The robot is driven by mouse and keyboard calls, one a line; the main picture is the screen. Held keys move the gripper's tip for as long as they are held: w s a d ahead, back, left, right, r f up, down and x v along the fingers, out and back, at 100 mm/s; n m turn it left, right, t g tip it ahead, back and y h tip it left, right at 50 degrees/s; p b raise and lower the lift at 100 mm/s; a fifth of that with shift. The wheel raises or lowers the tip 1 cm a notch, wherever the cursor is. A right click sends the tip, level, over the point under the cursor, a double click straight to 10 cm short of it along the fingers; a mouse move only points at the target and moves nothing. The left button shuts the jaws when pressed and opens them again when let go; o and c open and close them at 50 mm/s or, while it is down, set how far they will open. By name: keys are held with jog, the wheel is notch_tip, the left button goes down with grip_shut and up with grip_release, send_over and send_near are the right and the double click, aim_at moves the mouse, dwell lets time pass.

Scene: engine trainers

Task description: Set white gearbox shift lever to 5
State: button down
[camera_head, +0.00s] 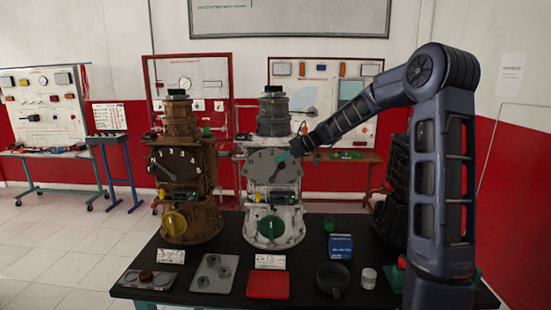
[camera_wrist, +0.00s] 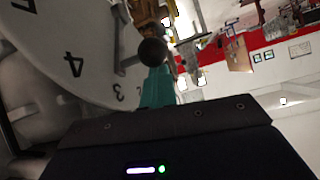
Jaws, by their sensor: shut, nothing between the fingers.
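The white gearbox (camera_head: 287,222) stands on the dark table in the head view, with a round grey dial (camera_head: 258,168) on its upper front. The wrist view shows the dial (camera_wrist: 40,45) close and tilted, with the numbers 4 and 3 readable. The shift lever (camera_wrist: 130,63) ends in a dark ball knob (camera_wrist: 152,52) near the dial's edge, past the 3. I cannot tell its exact number. My gripper (camera_wrist: 157,88) has teal fingers, shut and empty, right beside the knob. Whether they touch it is unclear. In the head view my gripper (camera_head: 285,157) is at the dial's upper right.
A brown gearbox (camera_head: 182,205) with a numbered dial stands to the left. A green wheel (camera_head: 271,227) and yellow parts sit below the white dial. A red tray (camera_head: 268,285), a blue box (camera_head: 340,246) and a dark pan (camera_head: 332,277) lie on the table (camera_head: 225,250) in front.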

jog(key=d+f+y, duration=0.7)
jog(key=y, duration=0.1)
jog(key=shift+m+t, duration=0.3)
jog(key=shift+s+d+f, duration=0.1)
jog(key=shift+d+f, duration=0.05)
jog(key=shift+f, duration=0.1)
dwell(0.4)
notch_tip(320, 180, up, 4)
jog(key=d+f, duration=0.2)
jog(key=d, duration=0.7)
jog(key=shift+w, duration=0.2)
